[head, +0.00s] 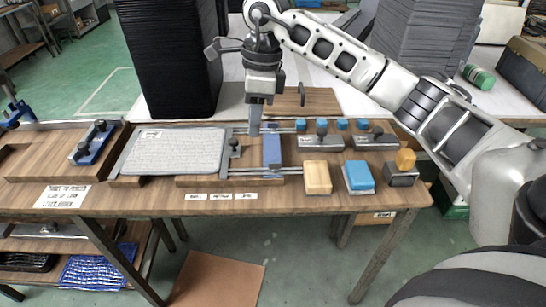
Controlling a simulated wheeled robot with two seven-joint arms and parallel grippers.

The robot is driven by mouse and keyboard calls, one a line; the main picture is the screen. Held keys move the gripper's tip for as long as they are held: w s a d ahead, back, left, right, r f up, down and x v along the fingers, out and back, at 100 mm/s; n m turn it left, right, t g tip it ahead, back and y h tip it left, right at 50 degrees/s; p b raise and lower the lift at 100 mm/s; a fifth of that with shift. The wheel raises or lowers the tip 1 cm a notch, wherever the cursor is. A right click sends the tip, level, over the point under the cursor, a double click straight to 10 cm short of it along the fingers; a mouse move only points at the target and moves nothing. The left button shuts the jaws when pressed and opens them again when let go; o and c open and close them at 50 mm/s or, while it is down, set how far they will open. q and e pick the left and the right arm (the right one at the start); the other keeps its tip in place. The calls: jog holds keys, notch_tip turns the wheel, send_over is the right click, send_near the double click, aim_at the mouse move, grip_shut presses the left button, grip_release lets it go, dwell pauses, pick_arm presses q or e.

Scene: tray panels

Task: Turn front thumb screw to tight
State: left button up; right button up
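My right gripper (255,128) points down just left of the upright blue bar (272,148) of a fixture on the wooden bench. Its fingers look like one narrow grey shape, so whether they are open or shut cannot be seen. A dark knob (234,146) stands on a grey bracket to the left of the fingertips, apart from them in the picture. Dark knobs also top two grey metal blocks, one (321,129) in the middle and one (377,133) further right. I cannot tell which knob is the front thumb screw, or how tight any is. My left gripper is not in view.
A light grey panel (172,152) lies left of the fixture, between rails. A wooden block (317,177), a blue block (358,177) and a dark block with an orange top (402,171) line the front right.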

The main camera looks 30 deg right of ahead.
notch_tip(320, 180, up, 2)
jog(key=h, duration=0.2)
send_over(275, 167)
jog(key=shift+m, duration=0.3)
jog(key=f, duration=1)
jog(key=f+p, duration=0.1)
jog(key=f, duration=0.4)
jog(key=shift+w+a+f, duration=0.15)
jog(key=shift+w, duration=0.1)
grip_shut()
